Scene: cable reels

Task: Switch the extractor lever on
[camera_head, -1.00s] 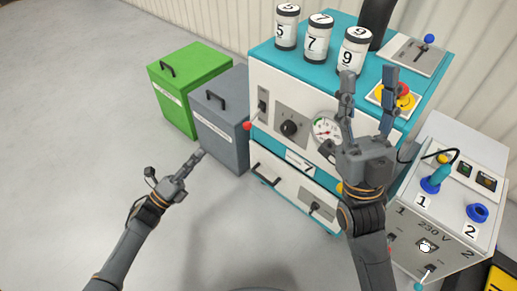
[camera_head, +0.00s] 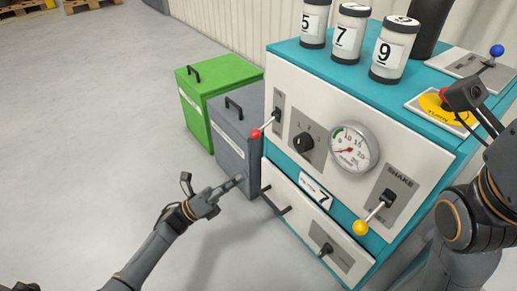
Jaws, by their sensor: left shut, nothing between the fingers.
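A lever with a red knob (camera_head: 256,134) sits at the left of the cabinet's white front panel, its handle angled down and out. A lever with a yellow knob (camera_head: 361,227), under the word SHAKE, also points down. A lever with a blue knob (camera_head: 496,51) stands up on the cabinet top. I cannot read which one is the extractor lever. My left gripper (camera_head: 239,180) is shut and empty, below the red knob and in front of the grey bin. My right arm (camera_head: 466,216) covers the right side; its fingers are outside the picture.
The teal and white cabinet (camera_head: 290,75) carries numbered canisters (camera_head: 351,31) and a red stop button (camera_head: 438,97). A gauge (camera_head: 352,149) and a black dial (camera_head: 303,143) are on its front. A grey bin (camera_head: 236,128) and a green bin (camera_head: 206,82) stand left.

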